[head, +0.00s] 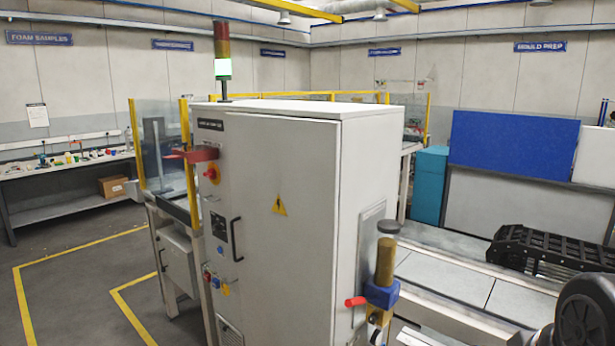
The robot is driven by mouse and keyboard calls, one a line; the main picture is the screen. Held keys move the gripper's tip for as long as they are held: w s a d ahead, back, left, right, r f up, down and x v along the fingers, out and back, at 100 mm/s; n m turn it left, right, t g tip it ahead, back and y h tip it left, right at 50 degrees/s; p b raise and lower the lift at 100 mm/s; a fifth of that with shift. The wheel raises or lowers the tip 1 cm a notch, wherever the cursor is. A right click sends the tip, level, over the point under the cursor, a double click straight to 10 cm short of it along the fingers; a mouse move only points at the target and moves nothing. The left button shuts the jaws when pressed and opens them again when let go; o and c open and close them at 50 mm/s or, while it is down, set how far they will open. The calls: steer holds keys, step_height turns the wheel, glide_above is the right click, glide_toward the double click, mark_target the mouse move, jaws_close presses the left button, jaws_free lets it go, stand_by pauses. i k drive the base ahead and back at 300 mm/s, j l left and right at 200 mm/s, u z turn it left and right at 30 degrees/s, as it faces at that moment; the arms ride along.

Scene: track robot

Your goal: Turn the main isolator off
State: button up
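A pale grey control cabinet (285,185) stands in the middle of the head view. On its front, near the upper left, a red bar-like handle (194,155) sticks out roughly level. Just below it is a round red control on a yellow backing (212,174). I cannot tell which of these two is the main isolator; no label on either can be read. Small blue and red controls (212,279) sit lower on the front. My gripper is not in view.
A black door handle (236,240) is on the cabinet front. A blue and brass fitting with a red lever (356,301) juts from its right side. A lit signal tower (222,65) stands behind. Floor with yellow lines (80,262) is open at left.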

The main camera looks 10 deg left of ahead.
mark_target(211, 174)
steer(key=u, duration=1.25)
steer(key=i+j+u, duration=0.15)
steer(key=i+u, duration=0.2)
steer(key=i, duration=0.8)
steer(key=i+l+u, duration=0.15)
steer(key=i+u, duration=0.15)
steer(key=i, duration=0.8)
